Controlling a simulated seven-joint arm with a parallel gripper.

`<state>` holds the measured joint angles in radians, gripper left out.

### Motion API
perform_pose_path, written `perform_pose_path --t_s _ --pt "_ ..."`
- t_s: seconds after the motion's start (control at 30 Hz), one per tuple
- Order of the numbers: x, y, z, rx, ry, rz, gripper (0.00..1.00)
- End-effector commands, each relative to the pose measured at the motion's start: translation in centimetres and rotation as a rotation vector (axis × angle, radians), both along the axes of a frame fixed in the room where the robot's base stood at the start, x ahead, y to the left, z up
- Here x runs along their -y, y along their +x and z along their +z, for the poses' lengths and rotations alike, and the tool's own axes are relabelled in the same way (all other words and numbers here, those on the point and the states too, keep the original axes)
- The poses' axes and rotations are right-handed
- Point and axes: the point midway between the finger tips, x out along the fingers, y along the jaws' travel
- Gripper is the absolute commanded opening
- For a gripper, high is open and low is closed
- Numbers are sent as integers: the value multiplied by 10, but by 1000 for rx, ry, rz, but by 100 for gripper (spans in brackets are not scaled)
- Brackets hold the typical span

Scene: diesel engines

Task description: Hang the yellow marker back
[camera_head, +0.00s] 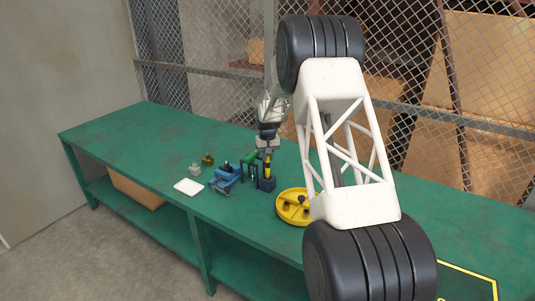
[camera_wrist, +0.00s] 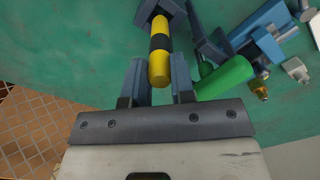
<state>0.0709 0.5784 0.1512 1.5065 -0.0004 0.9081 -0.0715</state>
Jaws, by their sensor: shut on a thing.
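The yellow marker (camera_head: 267,170) with a black band stands roughly upright below my gripper (camera_head: 268,150) on the bench. In the wrist view the marker (camera_wrist: 160,60) lies between the two fingers of my gripper (camera_wrist: 158,85), which is shut on its near end. Its far end meets a dark blue block (camera_head: 267,184); I cannot tell if it rests in or just above it. A dark blue stand (camera_head: 246,168) is just left of the marker. A green marker (camera_wrist: 225,78) is at the stand, right of my fingers in the wrist view.
A blue vise-like device (camera_head: 224,178), a white pad (camera_head: 188,187), a small grey block (camera_head: 195,169) and a brass piece (camera_head: 208,160) lie left on the green bench (camera_head: 120,145). A yellow round part (camera_head: 293,208) lies to the right. Wire mesh (camera_head: 220,45) stands behind.

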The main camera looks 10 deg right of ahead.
Motion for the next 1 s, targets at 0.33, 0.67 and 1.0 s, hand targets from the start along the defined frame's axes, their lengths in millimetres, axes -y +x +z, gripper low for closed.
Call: perform_pose_path --t_s 0.33,0.67,1.0 --pt "0 0 -22 -1 0 0 0" --pt "0 0 -33 -1 0 0 0" --pt "0 0 -33 -1 0 0 0"
